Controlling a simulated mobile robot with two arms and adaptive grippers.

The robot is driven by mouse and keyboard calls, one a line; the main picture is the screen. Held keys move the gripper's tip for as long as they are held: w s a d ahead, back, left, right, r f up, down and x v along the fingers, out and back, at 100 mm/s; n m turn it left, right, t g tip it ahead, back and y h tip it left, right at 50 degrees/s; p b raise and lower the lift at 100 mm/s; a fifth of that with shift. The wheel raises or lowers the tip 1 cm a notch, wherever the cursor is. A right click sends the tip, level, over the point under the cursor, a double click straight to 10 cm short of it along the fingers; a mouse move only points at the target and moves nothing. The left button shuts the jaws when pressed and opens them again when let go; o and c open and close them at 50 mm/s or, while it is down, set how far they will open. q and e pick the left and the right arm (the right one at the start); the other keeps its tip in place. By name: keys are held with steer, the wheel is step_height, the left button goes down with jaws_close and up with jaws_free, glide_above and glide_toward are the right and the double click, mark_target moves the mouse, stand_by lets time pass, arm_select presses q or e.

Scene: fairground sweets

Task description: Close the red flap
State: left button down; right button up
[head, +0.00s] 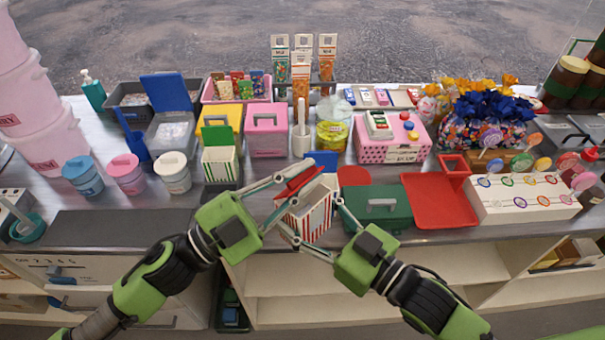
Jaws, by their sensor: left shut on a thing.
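A white carton with red stripes (318,217) stands near the counter's front edge. A red flap (297,184) shows at its top, tilted, partly hidden by my fingers. A blue flap (322,159) stands up behind the carton's top. My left gripper (295,184) comes in from the left and is shut on the red flap. My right gripper (310,218) comes in from the front right. Its fingers lie on either side of the carton; whether they press on it I cannot tell.
A green case (390,220) and a red tray (440,200) lie right of the carton. A green-striped carton (220,168) and a pink box (266,135) stand behind left. A dark mat (120,225) lies clear at left.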

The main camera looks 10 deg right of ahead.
arm_select(q)
steer(key=c, duration=2.1)
jaws_free()
steer(key=shift+c, duration=0.2)
steer(key=v, duration=1.2)
